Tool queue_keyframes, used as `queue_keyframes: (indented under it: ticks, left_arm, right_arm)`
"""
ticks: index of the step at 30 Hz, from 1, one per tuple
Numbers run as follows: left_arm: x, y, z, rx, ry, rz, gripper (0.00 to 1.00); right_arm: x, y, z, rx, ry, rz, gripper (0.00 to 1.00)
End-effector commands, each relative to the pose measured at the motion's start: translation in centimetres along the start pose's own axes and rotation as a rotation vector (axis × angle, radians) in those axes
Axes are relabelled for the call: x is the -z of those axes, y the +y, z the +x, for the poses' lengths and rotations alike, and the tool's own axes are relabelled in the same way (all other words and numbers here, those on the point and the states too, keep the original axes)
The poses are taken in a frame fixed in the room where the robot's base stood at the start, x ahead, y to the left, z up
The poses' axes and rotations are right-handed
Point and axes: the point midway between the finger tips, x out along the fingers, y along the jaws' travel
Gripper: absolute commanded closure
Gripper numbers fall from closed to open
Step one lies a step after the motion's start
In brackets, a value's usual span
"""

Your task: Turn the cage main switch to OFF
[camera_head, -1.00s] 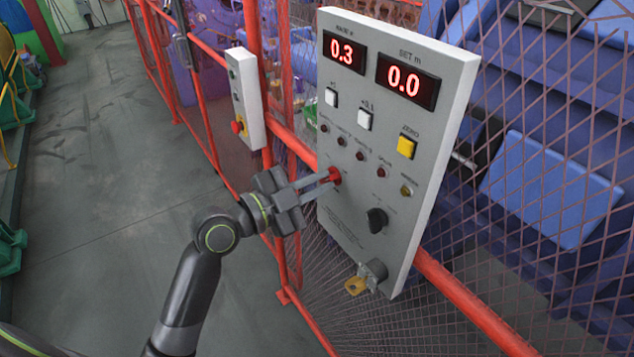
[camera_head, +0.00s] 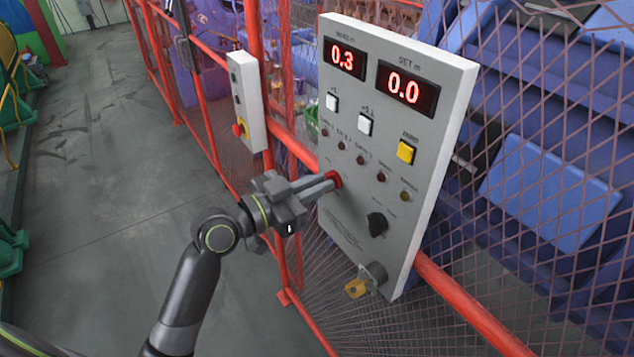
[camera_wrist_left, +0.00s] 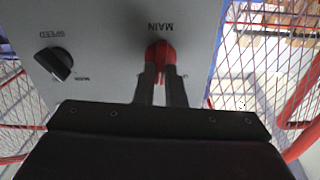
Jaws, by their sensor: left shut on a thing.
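The grey control panel (camera_head: 395,150) hangs on the red fence rail. Its red main switch (camera_head: 333,179) is at the panel's lower left edge, and it also shows under the upside-down label MAIN in the left wrist view (camera_wrist_left: 160,51). My left gripper (camera_head: 328,183) is shut on the red switch, with one finger on each side of its handle; its fingers also show in the left wrist view (camera_wrist_left: 160,78). The fingers hide part of the handle and of its position labels. My right gripper is not in view.
A black speed knob (camera_head: 377,224) sits right of the switch. A key with a yellow tag (camera_head: 356,288) sticks out below the panel. Red displays, buttons and small lamps fill the panel above. A smaller box with a red button (camera_head: 238,130) hangs left. The floor at left is clear.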

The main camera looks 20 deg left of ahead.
Motion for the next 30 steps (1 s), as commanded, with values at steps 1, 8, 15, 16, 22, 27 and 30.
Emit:
queue_keyframes:
  ticks: [1,8,15,16,22,27,30]
  left_arm:
    - [0.1,-0.1,0.0,0.000,-0.002,-0.044,1.00]
    - [0.1,-0.2,0.0,0.000,-0.002,-0.263,1.00]
    - [0.1,-0.4,0.0,0.001,-0.002,-0.490,1.00]
    - [0.1,-0.4,0.0,0.001,-0.002,-0.516,1.00]
    - [0.0,-0.5,0.0,0.001,-0.001,-0.677,1.00]
    - [-0.1,-0.6,0.0,0.001,-0.001,-0.780,1.00]
    - [-0.1,-0.6,0.0,0.000,-0.001,-0.824,1.00]
  right_arm:
    - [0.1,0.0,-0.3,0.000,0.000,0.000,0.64]
    - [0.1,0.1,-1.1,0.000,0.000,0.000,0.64]
    - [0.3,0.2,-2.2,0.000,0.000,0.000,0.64]
    - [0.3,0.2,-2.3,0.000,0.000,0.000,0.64]
    - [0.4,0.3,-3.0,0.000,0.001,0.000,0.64]
    - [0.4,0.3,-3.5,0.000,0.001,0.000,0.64]
    - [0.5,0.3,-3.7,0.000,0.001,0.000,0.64]
